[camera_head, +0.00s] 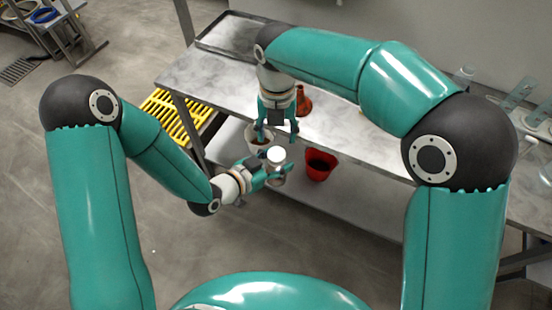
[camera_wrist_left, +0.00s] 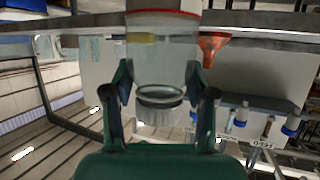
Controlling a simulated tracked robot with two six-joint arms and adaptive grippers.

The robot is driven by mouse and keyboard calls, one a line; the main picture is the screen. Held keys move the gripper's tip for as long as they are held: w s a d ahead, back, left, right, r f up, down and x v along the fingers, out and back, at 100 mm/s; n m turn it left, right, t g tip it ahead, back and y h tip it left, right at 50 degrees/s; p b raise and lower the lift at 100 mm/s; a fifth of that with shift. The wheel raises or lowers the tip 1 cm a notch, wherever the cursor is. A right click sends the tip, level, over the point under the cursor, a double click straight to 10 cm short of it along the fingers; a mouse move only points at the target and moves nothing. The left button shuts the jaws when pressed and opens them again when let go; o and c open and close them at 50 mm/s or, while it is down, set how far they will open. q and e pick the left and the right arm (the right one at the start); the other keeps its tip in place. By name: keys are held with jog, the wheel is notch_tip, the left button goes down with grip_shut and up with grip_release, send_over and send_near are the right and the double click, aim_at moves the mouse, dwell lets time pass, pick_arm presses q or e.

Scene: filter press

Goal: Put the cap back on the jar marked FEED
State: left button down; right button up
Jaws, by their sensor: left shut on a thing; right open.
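My left gripper (camera_head: 279,171) is in front of the table's near edge, shut on a clear jar. In the left wrist view, which looks upside down, the jar (camera_wrist_left: 155,64) sits between the fingers, with a ringed end and a pale band with a red line. In the head view a white round top (camera_head: 276,154) shows at this gripper; I cannot tell whether it is a cap. No FEED marking is readable. My right gripper (camera_head: 277,136) is open and points down, just above and behind the left gripper. I see nothing clearly between its fingers.
A metal table (camera_head: 215,75) runs across the back. An orange funnel (camera_head: 303,104) stands on it. A yellow grate (camera_head: 172,117) is at left.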

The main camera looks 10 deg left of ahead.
aim_at(277, 154)
notch_tip(277, 154, down, 7)
jog(key=shift+f, duration=0.15)
jog(key=shift+c, duration=0.2)
